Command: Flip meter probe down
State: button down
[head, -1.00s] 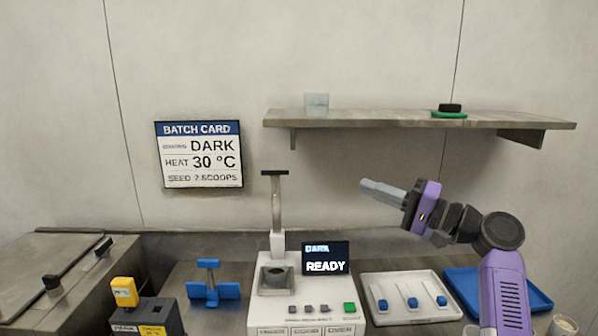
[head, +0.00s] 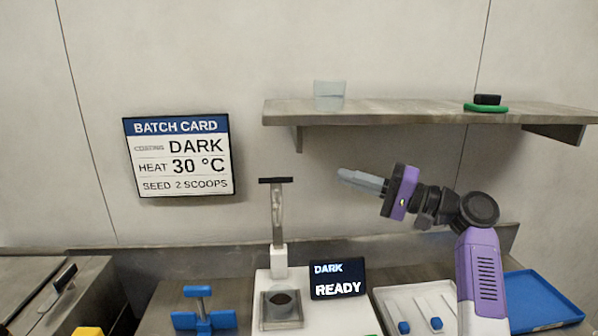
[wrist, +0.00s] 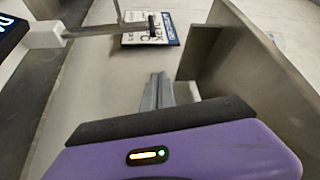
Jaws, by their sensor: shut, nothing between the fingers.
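The meter (head: 312,318) is a white unit with a dark screen (head: 338,281) reading DARK, READY. Its probe (head: 278,220) is a grey arm with a black crossbar on top, standing upright above a square cup (head: 282,308). In the wrist view the probe (wrist: 95,30) reaches in from the upper left, its dark bar in front of the batch card. My gripper (head: 345,177) is shut and empty, pointing left, up and to the right of the probe, apart from it. The gripper also shows in the wrist view (wrist: 157,80).
A wall shelf (head: 420,112) holds a clear cup (head: 328,96) and a green-and-black item (head: 486,103) above my arm. A white tray with blue-ended tools (head: 385,292), a blue tray (head: 540,300) and a blue stand (head: 204,318) lie around the meter. The batch card (head: 180,157) hangs on the wall.

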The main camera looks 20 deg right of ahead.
jog(key=shift+w+a, duration=0.1)
jog(key=w+a+p, duration=0.3)
jog(key=a+p, duration=0.1)
jog(key=a, duration=0.4)
jog(key=shift+w+a+r, duration=0.15)
jog(key=shift+w+a, duration=0.1)
jog(key=shift+w, duration=0.1)
dwell(0.3)
dwell(0.4)
